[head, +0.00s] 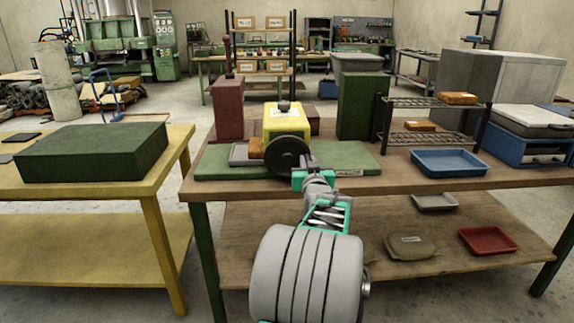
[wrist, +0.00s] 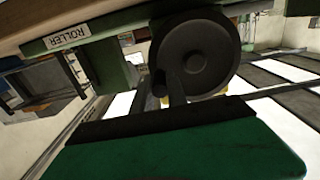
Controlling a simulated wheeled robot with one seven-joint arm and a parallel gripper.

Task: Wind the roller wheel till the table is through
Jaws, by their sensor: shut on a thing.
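The black roller wheel (head: 288,157) stands upright on the front of the roller, whose yellow housing (head: 284,122) rises from a green base (head: 220,168). It shows large in the wrist view (wrist: 195,53), beside the base's ROLLER label (wrist: 69,37). My gripper (head: 312,180) is at the wheel's lower right, shut on what looks like its dark handle (wrist: 175,90). The grip itself is partly hidden. A grey plate (head: 238,154), apparently the roller's table, shows left of the wheel with an orange-brown block (head: 257,148) at its right end. The wheel and housing hide any part farther right.
The brown workbench (head: 420,185) also holds a dark red block (head: 229,108), a tall green box (head: 360,106), a black rack (head: 432,103) and a blue tray (head: 448,162). A yellow table (head: 158,180) with a green box (head: 95,150) stands left, across a gap.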

